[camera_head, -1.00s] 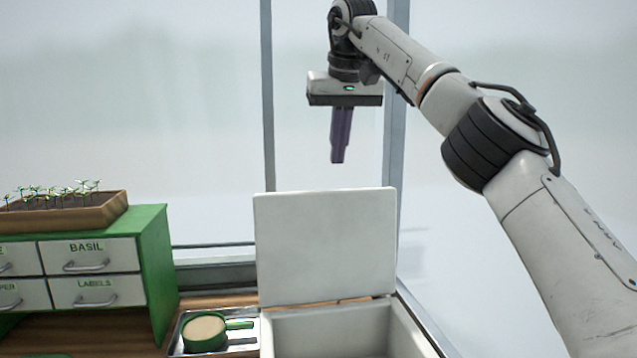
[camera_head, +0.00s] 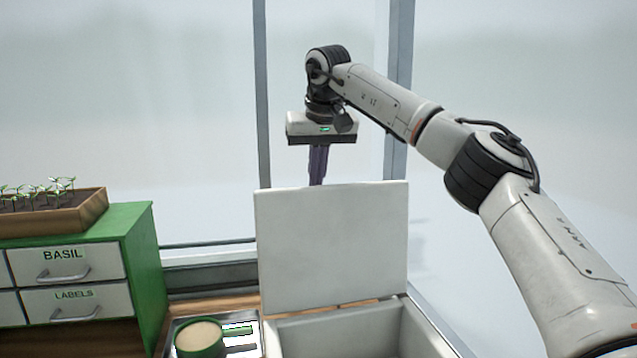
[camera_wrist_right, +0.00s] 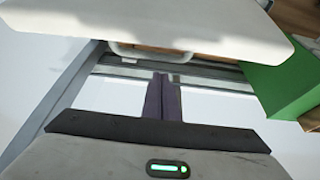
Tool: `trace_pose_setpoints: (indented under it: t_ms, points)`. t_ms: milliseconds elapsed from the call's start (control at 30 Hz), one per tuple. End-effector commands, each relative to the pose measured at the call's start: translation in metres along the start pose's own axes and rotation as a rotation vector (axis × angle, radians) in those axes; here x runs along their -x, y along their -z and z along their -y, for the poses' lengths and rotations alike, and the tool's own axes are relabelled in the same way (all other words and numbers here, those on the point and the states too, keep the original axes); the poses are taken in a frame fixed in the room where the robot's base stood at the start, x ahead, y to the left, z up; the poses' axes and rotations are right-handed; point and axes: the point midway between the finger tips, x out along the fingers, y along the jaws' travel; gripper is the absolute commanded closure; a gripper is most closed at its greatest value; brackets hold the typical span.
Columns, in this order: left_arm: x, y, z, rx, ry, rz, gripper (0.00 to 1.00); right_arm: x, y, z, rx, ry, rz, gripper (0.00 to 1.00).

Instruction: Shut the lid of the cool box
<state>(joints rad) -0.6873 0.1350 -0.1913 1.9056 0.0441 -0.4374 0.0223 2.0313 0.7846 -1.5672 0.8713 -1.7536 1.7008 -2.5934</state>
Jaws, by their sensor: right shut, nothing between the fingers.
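The cool box (camera_head: 410,335) stands at the bottom centre of the head view. Its white lid (camera_head: 332,245) stands upright at the back of the box, so the box is open. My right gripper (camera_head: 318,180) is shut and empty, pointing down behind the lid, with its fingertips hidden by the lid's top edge. In the right wrist view the shut fingers (camera_wrist_right: 163,80) show with the lid (camera_wrist_right: 150,22) beyond them, apart in the picture. I cannot tell if they touch the lid. My left gripper is out of view.
Left of the box, a metal tray (camera_head: 250,350) holds a green cup (camera_head: 200,338) with a tan top. A green drawer cabinet (camera_head: 140,240) carries a planter of seedlings (camera_head: 60,216). Window posts (camera_head: 397,70) rise behind; the air above the lid is otherwise clear.

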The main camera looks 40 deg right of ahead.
Motion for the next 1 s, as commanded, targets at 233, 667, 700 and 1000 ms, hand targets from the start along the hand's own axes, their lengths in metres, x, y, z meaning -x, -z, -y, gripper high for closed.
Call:
trace_pose_setpoints:
  t_ms: [233,667,700,1000]
  points:
    - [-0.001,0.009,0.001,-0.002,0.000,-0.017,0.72,0.006,-0.016,0.000,0.001,0.001,-0.001,1.00]
    - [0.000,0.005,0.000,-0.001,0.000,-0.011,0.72,0.007,-0.021,0.000,-0.001,-0.001,0.001,1.00]
    - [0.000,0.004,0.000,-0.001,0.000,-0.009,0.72,0.007,-0.021,0.000,-0.001,-0.001,0.000,1.00]
    - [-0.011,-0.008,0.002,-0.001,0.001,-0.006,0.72,0.008,-0.021,0.009,0.007,0.003,-0.078,1.00]
